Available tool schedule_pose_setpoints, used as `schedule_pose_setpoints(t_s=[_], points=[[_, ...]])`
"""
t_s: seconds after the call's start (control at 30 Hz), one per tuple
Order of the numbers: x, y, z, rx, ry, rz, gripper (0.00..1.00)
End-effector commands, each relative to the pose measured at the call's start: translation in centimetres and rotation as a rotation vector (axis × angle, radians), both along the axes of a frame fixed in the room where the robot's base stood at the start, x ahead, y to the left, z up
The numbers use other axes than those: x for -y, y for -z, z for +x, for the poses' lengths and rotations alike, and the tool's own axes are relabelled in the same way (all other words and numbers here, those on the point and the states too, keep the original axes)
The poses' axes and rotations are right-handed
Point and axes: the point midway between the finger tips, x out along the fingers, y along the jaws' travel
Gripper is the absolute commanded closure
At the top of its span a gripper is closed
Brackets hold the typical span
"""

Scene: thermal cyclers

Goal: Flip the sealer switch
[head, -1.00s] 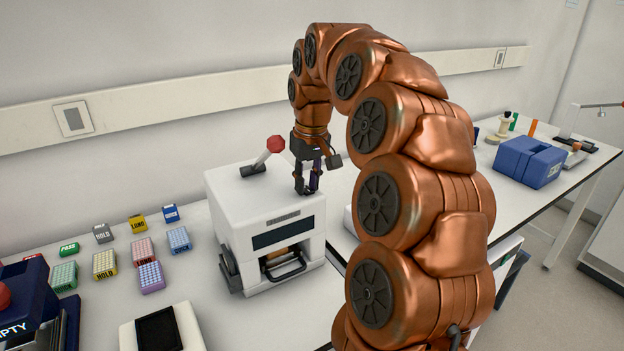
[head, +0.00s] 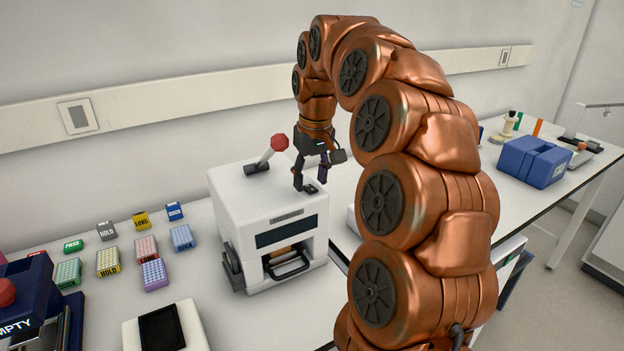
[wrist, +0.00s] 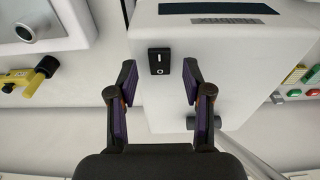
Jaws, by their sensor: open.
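The sealer (head: 268,205) is a white box with a red-knobbed lever (head: 279,143) on its top, a dark front panel and an opening at the front. A small black rocker switch (wrist: 159,61), marked with a line and a circle, is on its top surface. The switch also shows in the head view (head: 310,189), just below the fingertips. My gripper (head: 310,183) points down above the top's right side. In the wrist view my gripper (wrist: 160,80) is open and empty, with one finger on each side of the switch. I cannot tell whether the fingertips touch the surface.
Several coloured labelled blocks (head: 107,262) lie on the bench left of the sealer. A white device with a black screen (head: 162,328) stands in front. A blue box (head: 535,161) is on the far right bench. A yellow-handled part (wrist: 30,80) shows in the wrist view.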

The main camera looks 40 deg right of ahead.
Motion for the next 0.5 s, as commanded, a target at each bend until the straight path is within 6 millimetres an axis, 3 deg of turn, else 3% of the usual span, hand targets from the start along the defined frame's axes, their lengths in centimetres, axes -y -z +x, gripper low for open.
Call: schedule_pose_setpoints(t_s=[0.5], points=[[0.0, -5.8, -0.7, 0.004, 0.000, -0.002, 0.50]])
